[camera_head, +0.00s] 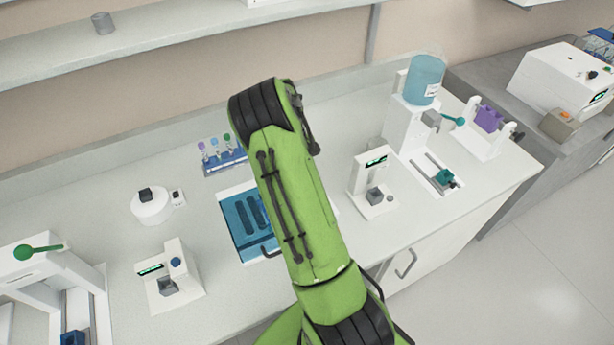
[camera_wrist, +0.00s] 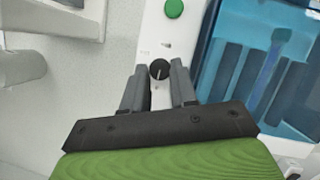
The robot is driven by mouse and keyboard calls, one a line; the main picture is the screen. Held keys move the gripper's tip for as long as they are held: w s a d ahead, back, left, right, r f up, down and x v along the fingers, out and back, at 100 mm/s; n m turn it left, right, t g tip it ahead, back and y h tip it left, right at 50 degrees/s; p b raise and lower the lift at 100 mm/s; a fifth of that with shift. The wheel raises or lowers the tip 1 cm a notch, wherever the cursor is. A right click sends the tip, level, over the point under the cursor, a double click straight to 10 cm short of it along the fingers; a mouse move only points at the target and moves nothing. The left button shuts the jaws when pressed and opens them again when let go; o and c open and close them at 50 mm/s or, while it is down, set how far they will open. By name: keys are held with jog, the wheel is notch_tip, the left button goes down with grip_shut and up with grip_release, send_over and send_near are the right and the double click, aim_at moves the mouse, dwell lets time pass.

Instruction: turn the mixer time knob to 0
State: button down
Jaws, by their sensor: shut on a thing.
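The time knob (camera_wrist: 159,69) is a small round black knob with a light pointer line, seen in the wrist view. It sits on a white panel (camera_wrist: 152,45) beside a blue see-through cover. The pointer line runs roughly up and down in the picture; any scale marks are too small to read. My gripper (camera_wrist: 160,72) has a grey finger on each side of the knob and is shut on it. In the head view my green arm hides my gripper and the knob; the blue part of the mixer (camera_head: 236,240) shows left of the arm.
A green button (camera_wrist: 174,8) is on the panel beyond the knob. In the head view, a tube rack (camera_head: 225,161) stands behind the mixer. A white device (camera_head: 169,278) stands at left and another (camera_head: 372,190) at right. Bare counter (camera_head: 90,225) shows at left.

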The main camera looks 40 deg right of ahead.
dwell(0.3)
jog(key=c, duration=0.9)
grip_release()
jog(key=p+v, duration=0.2)
jog(key=v, duration=1.3)
jog(key=shift+w+r, duration=0.2)
jog(key=shift+r, duration=0.15)
jog(key=shift+a, duration=0.1)
